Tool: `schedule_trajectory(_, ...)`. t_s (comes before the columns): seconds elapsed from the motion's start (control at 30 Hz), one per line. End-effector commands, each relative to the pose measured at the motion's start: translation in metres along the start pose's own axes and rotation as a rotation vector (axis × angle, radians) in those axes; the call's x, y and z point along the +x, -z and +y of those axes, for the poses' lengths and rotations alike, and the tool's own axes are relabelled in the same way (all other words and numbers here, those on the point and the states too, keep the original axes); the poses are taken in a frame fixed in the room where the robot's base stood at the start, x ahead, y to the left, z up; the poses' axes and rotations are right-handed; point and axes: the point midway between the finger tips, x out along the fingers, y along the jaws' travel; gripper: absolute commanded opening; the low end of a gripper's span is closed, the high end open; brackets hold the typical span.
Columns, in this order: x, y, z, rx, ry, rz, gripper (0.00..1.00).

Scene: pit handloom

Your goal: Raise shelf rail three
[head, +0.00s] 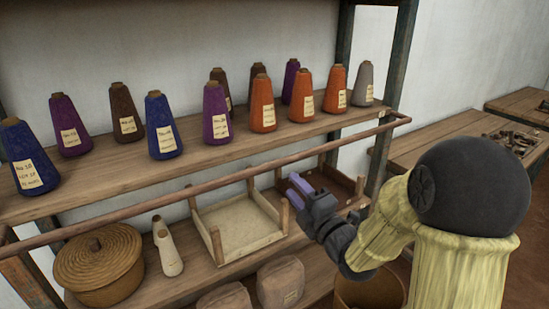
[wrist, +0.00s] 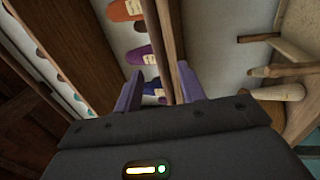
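A long brown wooden rail (head: 240,172) runs along the front of the shelf that holds the yarn cones. Its right end meets a bracket by the dark post. No number shows on it. My gripper (head: 299,184) is open, with purple fingers, and appears just below the rail in the head view, before the lower shelf. In the wrist view the rail (wrist: 166,45) runs lengthwise between the two spread fingers of my gripper (wrist: 158,90). I see no finger closed on it; the exact distance cannot be told.
Several purple, blue, brown, orange and grey yarn cones (head: 262,104) stand on the shelf (head: 225,155) behind the rail. Below are a lidded basket (head: 98,262), a pale tray (head: 238,228) and wrapped bundles (head: 281,283). A wooden table (head: 440,135) stands at the right.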

Motion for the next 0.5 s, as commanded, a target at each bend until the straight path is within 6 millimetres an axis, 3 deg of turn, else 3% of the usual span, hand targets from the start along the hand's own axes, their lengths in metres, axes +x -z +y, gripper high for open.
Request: schedule_trajectory(0.5, 0.088, 0.001, 0.002, 0.002, -0.001, 0.001, 0.4)
